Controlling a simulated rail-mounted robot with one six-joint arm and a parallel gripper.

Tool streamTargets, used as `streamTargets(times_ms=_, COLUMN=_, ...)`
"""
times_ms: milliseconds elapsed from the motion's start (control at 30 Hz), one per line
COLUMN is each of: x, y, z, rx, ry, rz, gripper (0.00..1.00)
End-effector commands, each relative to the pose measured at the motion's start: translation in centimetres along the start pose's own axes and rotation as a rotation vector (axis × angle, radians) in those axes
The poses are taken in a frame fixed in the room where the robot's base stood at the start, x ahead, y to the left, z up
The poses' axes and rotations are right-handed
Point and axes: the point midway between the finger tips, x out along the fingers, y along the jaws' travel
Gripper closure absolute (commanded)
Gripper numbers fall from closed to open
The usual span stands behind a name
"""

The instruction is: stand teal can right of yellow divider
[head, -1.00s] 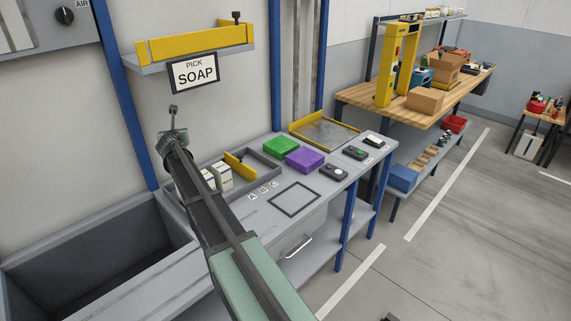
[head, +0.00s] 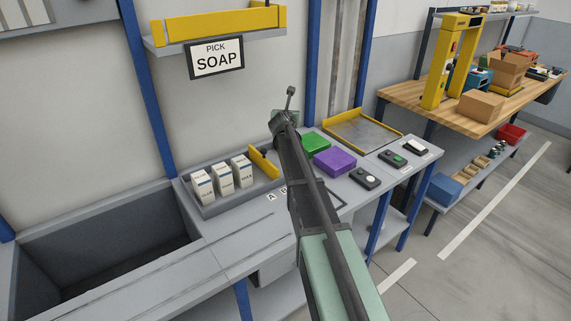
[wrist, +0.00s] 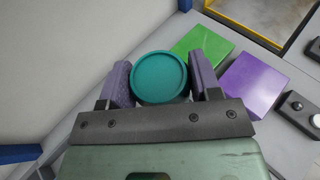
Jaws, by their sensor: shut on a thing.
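The teal can (wrist: 159,77) is between the two purple-grey fingers of my gripper (wrist: 161,80) in the wrist view. The gripper is shut on it, and its round top faces the camera. In the head view my arm hides most of the gripper and the can. The yellow divider (head: 264,162) stands in a grey tray (head: 211,209) on the bench. My gripper end shows to the right of the divider in the head view, apparently above the bench. The right part of the tray is partly hidden by my arm.
Several white cartons (head: 222,178) stand in the tray left of the divider. A green block (wrist: 203,52) and a purple block (head: 334,160) lie right of my arm. A yellow-edged metal plate (head: 362,135) is behind them. A yellow-fronted shelf (head: 220,24) hangs above.

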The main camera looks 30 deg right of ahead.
Motion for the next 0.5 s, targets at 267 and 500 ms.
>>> streamTargets(times_ms=267, x=3.4, y=0.0, z=-10.9, rx=0.0, ry=0.0, rz=0.0, gripper=0.73)
streamTargets(times_ms=500, x=3.8, y=0.0, z=-12.3, rx=0.0, ry=0.0, rz=0.0, gripper=0.73)
